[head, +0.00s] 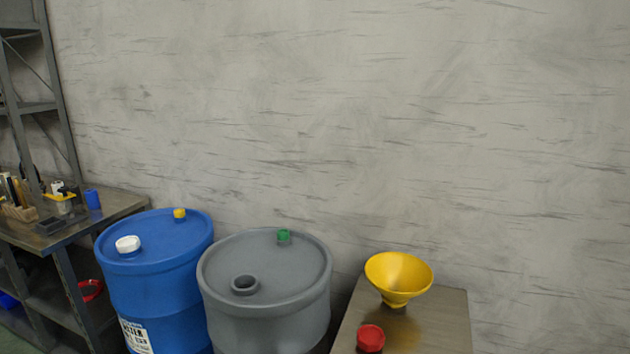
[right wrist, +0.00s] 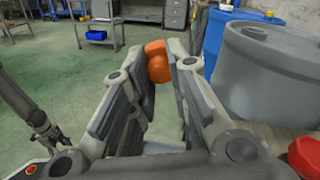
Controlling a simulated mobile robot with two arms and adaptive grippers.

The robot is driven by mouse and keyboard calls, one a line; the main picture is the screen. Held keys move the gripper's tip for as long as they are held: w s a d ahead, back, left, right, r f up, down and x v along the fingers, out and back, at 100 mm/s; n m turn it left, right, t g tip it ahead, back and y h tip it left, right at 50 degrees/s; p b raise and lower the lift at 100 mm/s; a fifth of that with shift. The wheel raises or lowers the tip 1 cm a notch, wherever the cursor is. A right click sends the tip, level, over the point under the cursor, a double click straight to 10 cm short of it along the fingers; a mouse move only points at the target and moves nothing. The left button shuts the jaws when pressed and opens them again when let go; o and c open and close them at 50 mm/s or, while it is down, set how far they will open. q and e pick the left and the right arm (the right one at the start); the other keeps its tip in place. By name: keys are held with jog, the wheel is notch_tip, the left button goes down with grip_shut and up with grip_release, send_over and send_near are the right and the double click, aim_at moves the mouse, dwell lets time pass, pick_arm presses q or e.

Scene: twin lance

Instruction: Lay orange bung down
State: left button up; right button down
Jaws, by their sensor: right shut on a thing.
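The orange bung (right wrist: 157,62) shows only in the right wrist view, at the top middle. My right gripper (right wrist: 165,60) is shut on it, with the bung between its two fingertips. The bung is held in the air beside the grey drum (right wrist: 270,75), with green floor seen below and behind. The fingers hide part of the bung. In the head view the grey drum (head: 265,270) has an open hole (head: 245,285) with a raised rim near its front. Neither gripper shows in the head view.
A blue drum (head: 155,270) with a white cap (head: 128,244) stands left of the grey drum. A small table (head: 445,315) to the right holds a yellow funnel (head: 398,275) and a red cap (head: 370,338). A workbench (head: 95,220) with tools is at far left.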

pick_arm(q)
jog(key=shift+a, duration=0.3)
pick_arm(e)
jog(key=s+d+r+m+t+h, duration=0.1)
jog(key=s+d+m+t+h, duration=0.8)
jog(key=m+t+h, duration=0.5)
jog(key=shift+d+r+m+t+h, duration=0.35)
jog(key=shift+m+h, duration=0.65)
jog(key=shift+h, duration=0.9)
jog(key=w+a+r+n+g+y, duration=0.2)
jog(key=w+a+n+g+y, duration=0.2)
jog(key=a+y, duration=0.4)
jog(key=w+a+r+n+g+y, duration=0.3)
jog(key=w+a+n+g+y, duration=0.1)
jog(key=a+n+y, duration=0.4)
jog(key=shift+a+n+g, duration=0.3)
jog(key=shift+a+g, duration=0.2)
jog(key=shift+g, duration=0.35)
